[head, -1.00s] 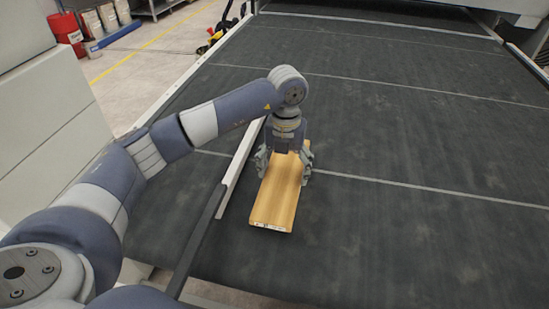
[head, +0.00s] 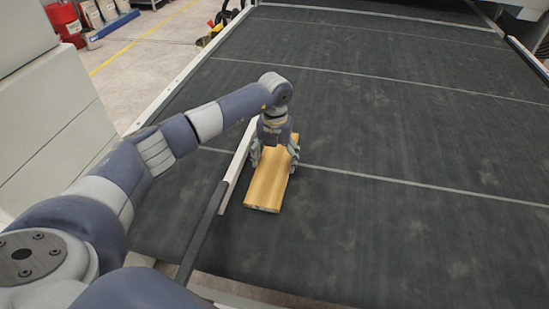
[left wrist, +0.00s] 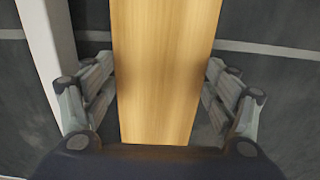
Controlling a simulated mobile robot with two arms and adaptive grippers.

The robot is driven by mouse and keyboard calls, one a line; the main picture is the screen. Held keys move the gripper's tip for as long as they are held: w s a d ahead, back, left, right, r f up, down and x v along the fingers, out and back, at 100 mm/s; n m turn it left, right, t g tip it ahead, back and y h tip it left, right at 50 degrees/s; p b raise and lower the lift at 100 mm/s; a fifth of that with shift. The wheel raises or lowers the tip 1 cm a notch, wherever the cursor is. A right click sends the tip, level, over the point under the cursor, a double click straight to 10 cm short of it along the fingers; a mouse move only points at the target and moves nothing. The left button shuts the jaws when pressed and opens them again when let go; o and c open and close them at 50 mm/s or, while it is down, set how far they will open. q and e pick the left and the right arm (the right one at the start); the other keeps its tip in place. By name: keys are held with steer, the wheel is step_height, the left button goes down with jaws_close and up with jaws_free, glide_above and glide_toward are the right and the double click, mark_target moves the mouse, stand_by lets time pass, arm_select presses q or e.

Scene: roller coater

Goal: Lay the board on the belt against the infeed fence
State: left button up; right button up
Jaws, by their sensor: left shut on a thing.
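The board (head: 267,186) is a long pale wooden plank over the dark belt (head: 400,230), its length running away from me. My left gripper (head: 274,158) is shut on the board across its width, from above. In the left wrist view the board (left wrist: 165,70) runs between the two fingers. The infeed fence (head: 238,160) is the pale upright bar just left of the board. In the left wrist view a narrow dark gap shows between the fence (left wrist: 48,50) and the board. I cannot tell whether the board's underside touches the belt. My right gripper is not in view.
A dark rail (head: 203,232) continues from the fence toward me. The belt is clear to the right of the board and beyond it. A grey machine housing (head: 50,120) stands at the left. A red drum (head: 65,24) stands far off on the floor.

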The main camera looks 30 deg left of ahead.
mark_target(275, 164)
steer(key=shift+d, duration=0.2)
arm_select(q)
steer(key=shift+f, duration=0.15)
steer(key=o, duration=1.3)
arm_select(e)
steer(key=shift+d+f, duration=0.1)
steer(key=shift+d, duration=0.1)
arm_select(q)
steer(key=shift+r, duration=0.45)
step_height(275, 164, up, 12)
steer(key=b, duration=0.3)
steer(key=shift+f, duration=0.25)
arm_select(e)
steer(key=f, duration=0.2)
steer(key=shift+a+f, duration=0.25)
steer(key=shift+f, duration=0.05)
